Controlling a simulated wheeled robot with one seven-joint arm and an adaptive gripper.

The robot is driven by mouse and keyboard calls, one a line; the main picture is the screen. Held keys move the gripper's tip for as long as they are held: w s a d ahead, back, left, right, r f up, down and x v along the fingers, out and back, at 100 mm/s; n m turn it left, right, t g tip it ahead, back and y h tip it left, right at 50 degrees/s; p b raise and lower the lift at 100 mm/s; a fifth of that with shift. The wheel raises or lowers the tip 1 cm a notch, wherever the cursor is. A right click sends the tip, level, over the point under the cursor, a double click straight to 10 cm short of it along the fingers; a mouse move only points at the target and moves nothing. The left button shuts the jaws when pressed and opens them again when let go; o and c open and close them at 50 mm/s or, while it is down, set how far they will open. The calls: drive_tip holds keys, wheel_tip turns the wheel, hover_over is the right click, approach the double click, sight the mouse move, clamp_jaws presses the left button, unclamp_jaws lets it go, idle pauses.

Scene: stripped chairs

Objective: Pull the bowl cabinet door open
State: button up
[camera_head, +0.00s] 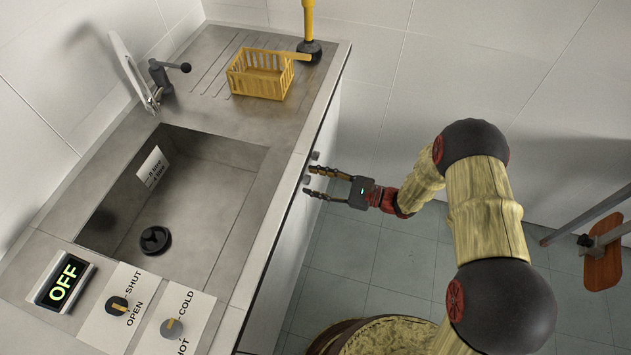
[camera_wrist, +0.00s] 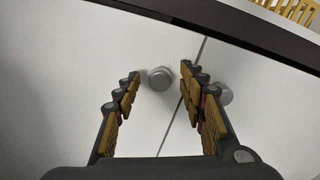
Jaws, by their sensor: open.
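The white cabinet under the sink has two doors that meet at a seam, both closed. The left door (camera_wrist: 75,70) in the wrist view is on the sink bowl's side and has a round grey knob (camera_wrist: 160,78); this knob also shows in the head view (camera_head: 306,180). My gripper (camera_head: 307,181) is open in front of the doors, its fingers pointing at them. In the wrist view my gripper (camera_wrist: 158,85) has one finger to each side of this knob, with gaps showing. It is not closed on it.
The other door's knob (camera_wrist: 223,93) is partly hidden behind my right finger in the wrist view. The counter (camera_head: 275,190) overhangs above, with a sink bowl (camera_head: 205,200) and a yellow basket (camera_head: 258,75). Tiled floor (camera_head: 345,250) lies clear before the doors. A stripped chair (camera_head: 603,250) stands right.

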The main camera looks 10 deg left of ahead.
drive_tip(key=shift+c, duration=0.4)
clamp_jaws()
idle(0.4)
